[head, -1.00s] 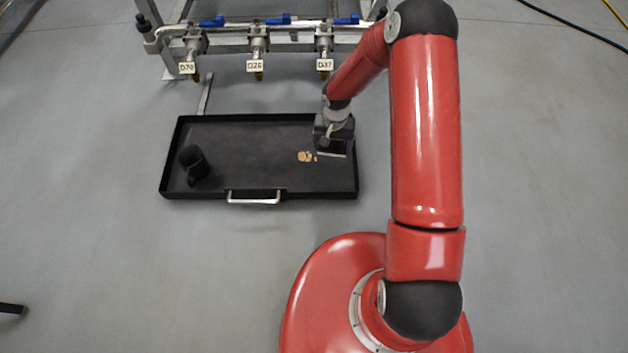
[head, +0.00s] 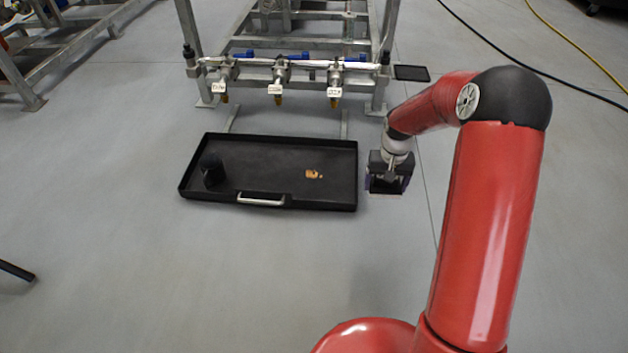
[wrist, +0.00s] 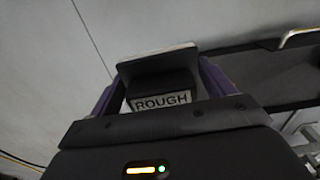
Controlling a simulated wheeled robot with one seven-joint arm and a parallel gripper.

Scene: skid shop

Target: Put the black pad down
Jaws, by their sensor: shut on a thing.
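My gripper (head: 388,182) is in the air just right of the black drip tray, pointing down. It is shut on the black pad, a dark block with a "ROUGH" label. In the wrist view the pad (wrist: 158,84) sits between the purple-sided fingers, with a flat plate at its far end. In the head view the pad is mostly hidden by the gripper, and its height over the floor is hard to tell.
The black tray (head: 265,150) with a silver handle lies on the grey floor, holding a black cylinder (head: 212,168) and a brownish patch (head: 313,174). A valve rack (head: 290,65) stands behind. A flat black rectangle (head: 411,73) lies at back right. Floor right of the tray is clear.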

